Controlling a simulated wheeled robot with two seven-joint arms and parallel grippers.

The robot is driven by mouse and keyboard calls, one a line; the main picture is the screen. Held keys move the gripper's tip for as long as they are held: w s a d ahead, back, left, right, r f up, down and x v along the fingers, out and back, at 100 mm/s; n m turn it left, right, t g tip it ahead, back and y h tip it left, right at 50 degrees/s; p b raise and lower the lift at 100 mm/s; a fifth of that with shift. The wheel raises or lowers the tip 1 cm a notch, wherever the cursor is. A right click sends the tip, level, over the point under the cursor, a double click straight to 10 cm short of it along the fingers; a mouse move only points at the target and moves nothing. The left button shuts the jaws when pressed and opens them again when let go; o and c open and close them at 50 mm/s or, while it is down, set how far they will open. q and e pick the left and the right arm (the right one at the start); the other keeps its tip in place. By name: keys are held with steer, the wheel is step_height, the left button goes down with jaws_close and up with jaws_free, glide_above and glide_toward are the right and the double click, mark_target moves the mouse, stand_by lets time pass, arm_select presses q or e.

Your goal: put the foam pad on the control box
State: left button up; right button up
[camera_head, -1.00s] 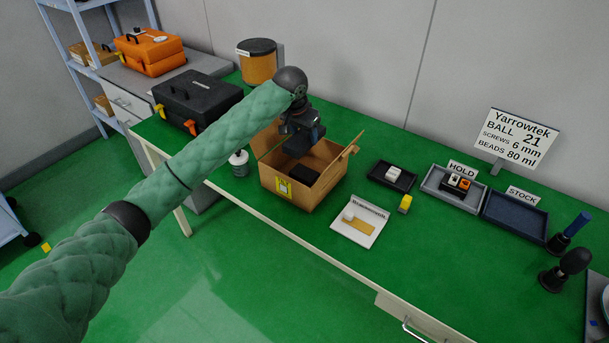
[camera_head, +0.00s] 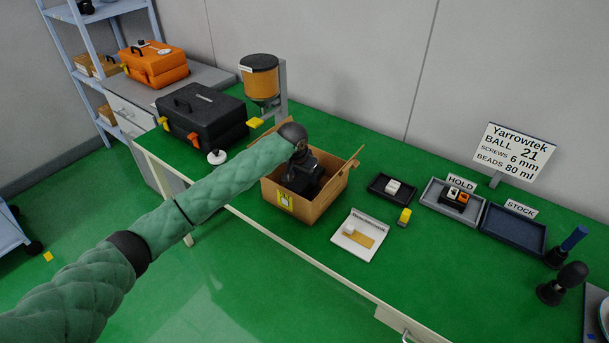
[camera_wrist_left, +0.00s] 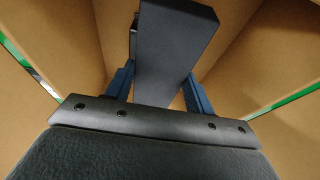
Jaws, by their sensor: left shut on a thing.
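The foam pad (camera_wrist_left: 172,50) is a dark grey slab between the blue fingers of my left gripper (camera_wrist_left: 160,85) in the left wrist view. In the head view my left gripper (camera_head: 300,186) is lowered into the open cardboard carton (camera_head: 287,203) and hides most of its inside. The brown carton walls surround the gripper and the pad. A dark edge (camera_wrist_left: 133,36) shows just behind the pad at its left; I cannot tell whether it is the control box. Whether the pad touches anything below is hidden. My right gripper is not in view.
A black case (camera_head: 203,112) and a bead hopper (camera_head: 258,78) stand left and behind.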

arm_select(q)
steer(key=shift+f, duration=0.45)
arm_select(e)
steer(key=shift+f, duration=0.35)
arm_select(q)
steer(key=o, duration=0.9)
steer(key=shift+f, duration=0.1)
steer(key=shift+o, duration=0.2)
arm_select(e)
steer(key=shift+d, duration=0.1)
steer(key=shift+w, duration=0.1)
arm_select(q)
steer(key=shift+r, duration=0.35)
steer(key=b+v, duration=0.3)
steer(key=v, duration=0.8)
steer(key=shift+r, duration=0.25)
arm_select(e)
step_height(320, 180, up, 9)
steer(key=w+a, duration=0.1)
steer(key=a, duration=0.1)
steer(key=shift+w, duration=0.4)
